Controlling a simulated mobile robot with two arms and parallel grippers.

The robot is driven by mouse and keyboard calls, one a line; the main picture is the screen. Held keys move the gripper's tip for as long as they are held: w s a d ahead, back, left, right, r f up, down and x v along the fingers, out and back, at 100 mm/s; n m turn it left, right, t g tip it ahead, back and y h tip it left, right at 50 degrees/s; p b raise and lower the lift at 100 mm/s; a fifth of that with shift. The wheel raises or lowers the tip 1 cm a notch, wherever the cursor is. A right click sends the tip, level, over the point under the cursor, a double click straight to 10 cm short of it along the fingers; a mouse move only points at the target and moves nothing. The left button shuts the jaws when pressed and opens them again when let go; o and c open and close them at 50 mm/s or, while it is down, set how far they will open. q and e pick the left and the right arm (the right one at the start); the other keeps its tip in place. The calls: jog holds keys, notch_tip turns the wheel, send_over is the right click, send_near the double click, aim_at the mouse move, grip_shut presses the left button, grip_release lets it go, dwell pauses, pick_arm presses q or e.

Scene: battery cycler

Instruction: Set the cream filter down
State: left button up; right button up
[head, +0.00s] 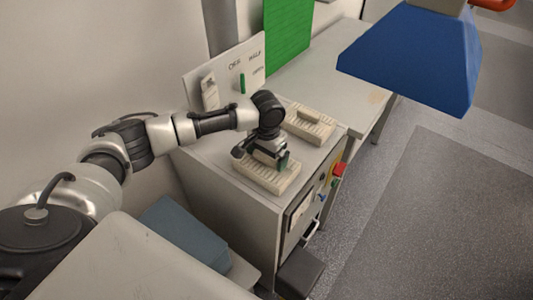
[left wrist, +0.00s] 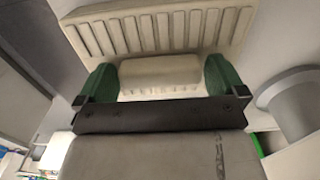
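The cream filter (left wrist: 160,72) is a small pale block between the two green-padded fingers of my left gripper (left wrist: 162,82). Both pads appear to touch its ends. In the head view my left gripper (head: 268,155) points down over the front ribbed cream tray (head: 262,182) on top of the cabinet. The slotted tray also shows close behind the filter in the left wrist view (left wrist: 160,30). I cannot tell whether the filter rests on the tray. In the head view the gripper mostly hides the filter. My right gripper is not in view.
A second ribbed cream tray (head: 318,132) with a cream block (head: 309,115) on it stands behind the front one. An upright panel (head: 226,72) is at the back. The cabinet (head: 250,218) has red and other buttons in front. A blue tapered object (head: 412,58) is at upper right.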

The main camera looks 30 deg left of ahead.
pick_arm(q)
jog(key=shift+r, duration=0.15)
notch_tip(320, 180, up, 12)
jog(key=b, duration=0.3)
dwell(0.4)
